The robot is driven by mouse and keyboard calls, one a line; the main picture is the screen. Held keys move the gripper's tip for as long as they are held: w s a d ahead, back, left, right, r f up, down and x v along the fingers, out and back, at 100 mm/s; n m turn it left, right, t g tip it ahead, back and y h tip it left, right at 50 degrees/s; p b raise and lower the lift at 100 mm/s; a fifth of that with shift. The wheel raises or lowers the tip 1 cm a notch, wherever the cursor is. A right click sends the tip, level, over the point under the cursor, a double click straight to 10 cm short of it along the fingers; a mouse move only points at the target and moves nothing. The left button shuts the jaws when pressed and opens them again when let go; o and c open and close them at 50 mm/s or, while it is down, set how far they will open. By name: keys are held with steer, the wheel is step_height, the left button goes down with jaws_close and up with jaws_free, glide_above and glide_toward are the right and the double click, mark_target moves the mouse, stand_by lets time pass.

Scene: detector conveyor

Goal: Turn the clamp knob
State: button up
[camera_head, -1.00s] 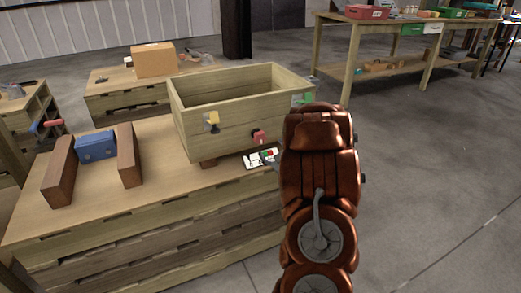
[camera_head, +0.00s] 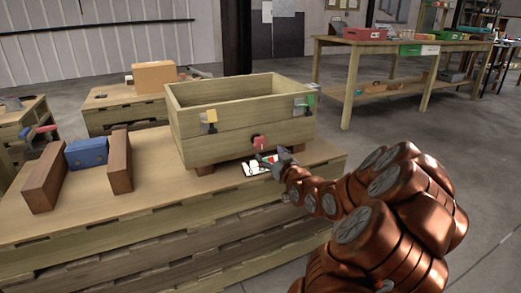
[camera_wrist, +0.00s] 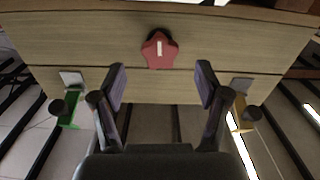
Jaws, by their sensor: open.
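The red clamp knob (camera_head: 259,142) is on the lower front of a wooden box (camera_head: 240,131) that stands on the workbench. In the wrist view the knob (camera_wrist: 159,49) is star-shaped with a pale stripe, set on the box's front board. My gripper (camera_wrist: 160,84) is open, its fingers on either side below the knob in the picture, and nothing is between them. In the head view my gripper (camera_head: 272,158) is just in front of the box, close to the knob. I cannot tell the exact gap to the knob.
A yellow-tabbed latch (camera_head: 209,119) and a green-tabbed latch (camera_head: 305,104) flank the knob on the box. A blue block (camera_head: 87,152) sits between two brown wooden blocks at left.

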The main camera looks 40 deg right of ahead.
mark_target(261, 145)
steer(key=shift+b+x, duration=1.05)
steer(key=shift+x, duration=2.7)
steer(key=shift+c, duration=0.5)
steer(key=c, duration=1.1)
steer(key=shift+r+m+p, duration=0.15)
steer(key=shift+m+p, duration=0.25)
steer(key=shift+p, duration=0.4)
